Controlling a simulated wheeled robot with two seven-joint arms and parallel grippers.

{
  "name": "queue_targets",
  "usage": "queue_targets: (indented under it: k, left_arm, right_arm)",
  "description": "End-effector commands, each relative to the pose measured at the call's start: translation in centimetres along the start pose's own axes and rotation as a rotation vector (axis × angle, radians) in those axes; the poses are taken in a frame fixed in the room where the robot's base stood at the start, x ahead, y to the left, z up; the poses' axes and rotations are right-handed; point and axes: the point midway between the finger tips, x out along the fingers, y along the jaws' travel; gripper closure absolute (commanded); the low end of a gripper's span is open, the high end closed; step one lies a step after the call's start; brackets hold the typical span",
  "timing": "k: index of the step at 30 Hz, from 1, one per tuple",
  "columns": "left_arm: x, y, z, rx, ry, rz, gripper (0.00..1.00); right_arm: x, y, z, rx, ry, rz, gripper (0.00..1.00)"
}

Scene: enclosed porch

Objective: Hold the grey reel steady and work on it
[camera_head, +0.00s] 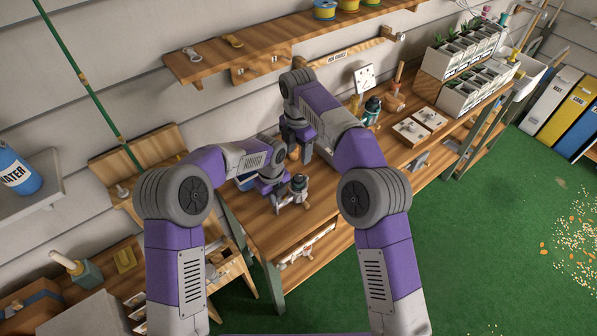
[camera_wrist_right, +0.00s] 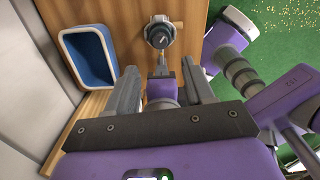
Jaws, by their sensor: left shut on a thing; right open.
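The grey reel (camera_head: 300,184) is near the front of the wooden bench, at the tip of my left gripper (camera_head: 287,196). In the right wrist view the reel (camera_wrist_right: 160,32) is a grey round body with a dark centre. My left gripper is shut on the reel; its fingers are partly hidden, so the exact contact is unclear. My right gripper (camera_head: 300,150) is open, pointing down above the bench, behind the reel in the head view. In its wrist view its two fingers are apart, with the reel beyond them and nothing clearly between the tips.
A blue tray (camera_wrist_right: 86,58) lies on the bench near the wall, partly hidden by my left arm in the head view. A teal bottle (camera_head: 372,108), white plates (camera_head: 411,131) and planters (camera_head: 462,98) stand further right. A wall shelf (camera_head: 235,62) hangs behind.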

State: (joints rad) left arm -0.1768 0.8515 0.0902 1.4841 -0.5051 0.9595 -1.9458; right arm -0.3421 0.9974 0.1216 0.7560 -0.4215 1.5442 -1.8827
Motion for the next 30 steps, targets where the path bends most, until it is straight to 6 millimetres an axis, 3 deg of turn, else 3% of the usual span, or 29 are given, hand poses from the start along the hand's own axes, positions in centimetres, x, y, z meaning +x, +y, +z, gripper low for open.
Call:
queue_targets:
  k: [9, 15, 27, 30]
  left_arm:
    - [0.0, 0.0, 0.0, 0.000, -0.001, -0.001, 1.00]
    - [0.0, 0.0, 0.0, 0.000, -0.001, -0.001, 1.00]
    - [0.0, 0.0, 0.0, 0.000, -0.001, -0.001, 1.00]
    - [0.0, 0.0, 0.0, 0.000, -0.001, -0.001, 1.00]
  right_arm:
    - [6.5, -0.1, 0.0, 0.003, 0.002, -0.005, 0.48]
    - [9.0, -0.1, 0.0, 0.002, 0.000, -0.001, 0.48]
    - [9.9, 0.0, 0.0, 0.003, 0.000, 0.001, 0.48]
    - [9.9, 0.0, 0.0, 0.003, 0.000, 0.000, 0.60]
